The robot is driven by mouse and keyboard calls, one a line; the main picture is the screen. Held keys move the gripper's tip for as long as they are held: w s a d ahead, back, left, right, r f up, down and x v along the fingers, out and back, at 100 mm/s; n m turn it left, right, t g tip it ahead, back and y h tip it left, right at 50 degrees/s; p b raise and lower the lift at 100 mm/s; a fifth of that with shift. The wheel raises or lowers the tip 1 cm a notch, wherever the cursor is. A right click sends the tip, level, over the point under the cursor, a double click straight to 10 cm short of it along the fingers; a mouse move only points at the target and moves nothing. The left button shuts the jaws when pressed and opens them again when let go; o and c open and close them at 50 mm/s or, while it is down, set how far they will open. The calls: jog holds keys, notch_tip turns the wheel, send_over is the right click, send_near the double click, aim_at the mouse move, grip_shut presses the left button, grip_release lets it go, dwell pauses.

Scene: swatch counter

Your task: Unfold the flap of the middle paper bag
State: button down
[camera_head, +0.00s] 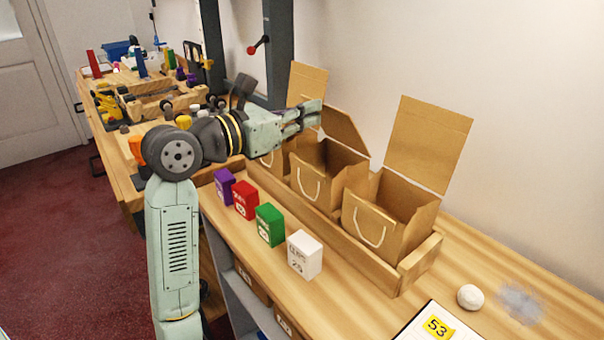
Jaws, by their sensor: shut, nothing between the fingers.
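Three brown paper bags with pale handles stand in a row in a wooden tray (357,245). The middle bag (318,184) has its flap (345,132) raised at its back, standing less tall in view than the right bag's flap. The right bag (372,226) has its flap (428,146) up and its top open. The left bag (274,161) is largely hidden by my arm, with its flap (308,82) up behind. My gripper (314,114) is shut and empty, its fingertips near the upper left end of the middle flap. I cannot tell whether they touch it.
Purple (224,186), red (246,199), green (270,224) and white (304,254) boxes line the counter before the tray. A cluttered bench and grey posts stand behind my arm.

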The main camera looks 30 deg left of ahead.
aim_at(329, 116)
jog(key=shift+g+y, duration=0.3)
jog(key=shift+g, duration=0.5)
jog(key=w+r, duration=0.1)
jog(key=w+d+r, duration=0.1)
jog(key=w, duration=0.1)
jog(key=w+d+r, duration=0.1)
jog(key=w, duration=0.1)
jog(key=shift+r, duration=0.35)
jog(key=shift+w+d+r+b, duration=0.2)
jog(key=shift+w+d, duration=0.05)
jog(key=shift+w, duration=0.4)
jog(key=shift+w+d+r+b, duration=0.15)
jog(key=shift+w+d+r, duration=0.05)
jog(key=shift+w, duration=0.45)
